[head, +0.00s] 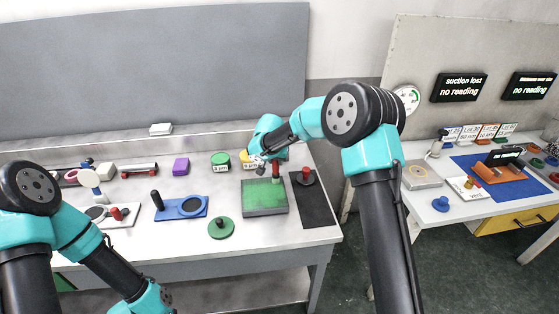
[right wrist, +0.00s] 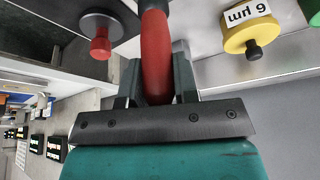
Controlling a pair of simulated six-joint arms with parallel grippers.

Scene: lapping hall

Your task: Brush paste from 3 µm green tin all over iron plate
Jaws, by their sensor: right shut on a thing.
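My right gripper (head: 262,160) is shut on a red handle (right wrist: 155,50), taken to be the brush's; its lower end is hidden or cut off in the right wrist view. In the head view the handle (head: 276,170) stands over the far part of the iron plate (head: 265,208). The plate's top looks green; I cannot tell whether the brush touches it. The green tin (head: 221,161), with a white label, stands behind and left of the plate. It partly shows in the right wrist view (right wrist: 312,10). My left gripper (head: 150,300) is low at the left, its fingers unclear.
A yellow 6 µm tin (right wrist: 247,32) stands beside the green tin. A dark disc with a red knob (head: 306,177) rests on a black mat (head: 316,208). A green disc with a knob (head: 221,229) and a blue base (head: 182,207) lie left of the plate.

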